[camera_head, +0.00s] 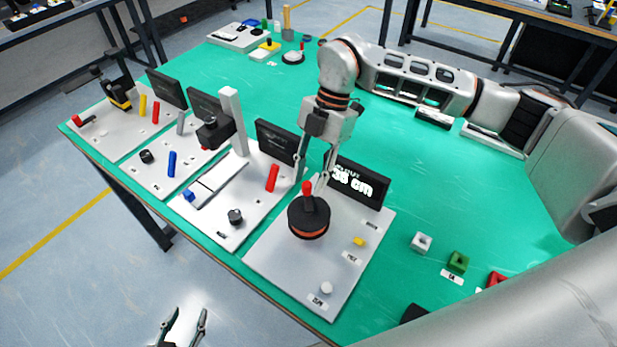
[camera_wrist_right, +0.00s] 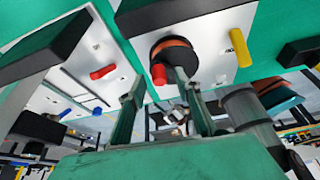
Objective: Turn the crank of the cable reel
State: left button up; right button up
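The cable reel (camera_head: 308,222) is a black disc with an orange band on a white panel (camera_head: 285,262). Its red crank knob (camera_head: 307,189) stands upright on top. My right gripper (camera_head: 311,185) points down at the knob, with its fingers apart on either side of it. In the right wrist view, the red knob (camera_wrist_right: 158,74) shows between the open fingertips (camera_wrist_right: 159,86), with the reel (camera_wrist_right: 174,50) behind; contact cannot be told. A black display (camera_head: 358,183) behind the reel shows a cm reading, partly hidden by the fingers. My left gripper (camera_head: 186,325) is open and empty, off the table's front edge.
A yellow button (camera_head: 359,241) and a white knob (camera_head: 326,288) sit on the reel's panel. Left of it stand more panels, with a red handle (camera_head: 272,178) and a white post (camera_head: 233,120). Small blocks, including a green one (camera_head: 458,262), lie right. The green table's middle is clear.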

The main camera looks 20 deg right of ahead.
jog(key=shift+s+a+f, duration=0.1)
jog(key=shift+a+f, duration=0.05)
jog(key=shift+f, duration=0.25)
grip_shut()
jog(key=shift+a, duration=0.1)
